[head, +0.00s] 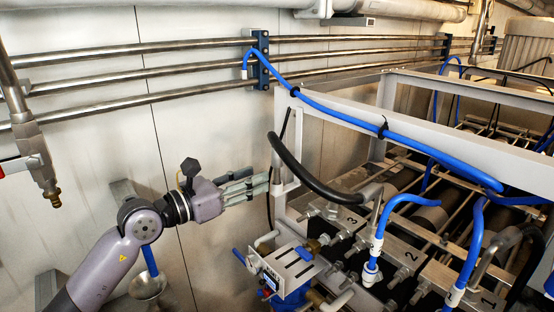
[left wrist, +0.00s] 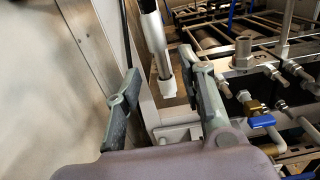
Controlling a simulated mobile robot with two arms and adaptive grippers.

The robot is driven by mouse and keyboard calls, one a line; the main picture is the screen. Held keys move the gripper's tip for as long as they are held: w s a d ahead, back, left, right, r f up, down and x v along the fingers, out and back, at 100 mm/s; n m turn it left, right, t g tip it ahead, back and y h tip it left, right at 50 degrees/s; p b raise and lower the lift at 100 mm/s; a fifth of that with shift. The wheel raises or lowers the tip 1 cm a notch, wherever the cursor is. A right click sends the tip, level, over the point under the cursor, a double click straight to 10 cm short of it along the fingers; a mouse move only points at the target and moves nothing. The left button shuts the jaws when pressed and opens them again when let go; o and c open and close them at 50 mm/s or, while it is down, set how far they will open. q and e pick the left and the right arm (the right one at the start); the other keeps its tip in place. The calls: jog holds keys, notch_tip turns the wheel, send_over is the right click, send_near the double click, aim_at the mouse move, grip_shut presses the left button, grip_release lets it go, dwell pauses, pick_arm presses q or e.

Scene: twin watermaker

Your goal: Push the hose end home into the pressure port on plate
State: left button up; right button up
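My left gripper (head: 262,185) is beside the white frame post in the head view. Its two fingers are apart in the left wrist view (left wrist: 163,90), with nothing visibly clamped between them. A white and dark upright tube (left wrist: 153,32) shows beyond the gap. A blue hose (head: 410,200) curves down to a fitting (head: 370,272) by the numbered plates; I cannot tell whether it is fully seated. A numbered plate (head: 335,213) marked 3 lies to its left, and one marked 2 (head: 400,245) to its right. The task's exact port cannot be told. My right gripper is not in view.
A black hose (head: 300,175) arcs beside the post, right of my gripper. A valve block with blue handles (head: 290,268) stands below right. A long blue hose (head: 340,115) runs along the white frame (head: 400,152). A brass-tipped pipe (head: 44,175) hangs at left.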

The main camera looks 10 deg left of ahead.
aim_at(277, 181)
pick_arm(q)
jog(key=p+x, duration=0.1)
jog(key=x, duration=0.1)
jog(key=p+x, duration=0.1)
jog(key=x, duration=0.1)
jog(key=f+x, duration=0.1)
jog(key=x, duration=0.2)
jog(key=shift+f+p, duration=0.15)
jog(key=shift+p, duration=0.25)
jog(key=shift+w+d+f, duration=0.15)
jog(key=shift+w+d, duration=0.15)
jog(key=shift+w, duration=0.05)
jog(key=shift+s, duration=0.1)
jog(key=shift+c, duration=0.2)
jog(key=shift+a, duration=0.1)
jog(key=shift+c, duration=2)
grip_shut()
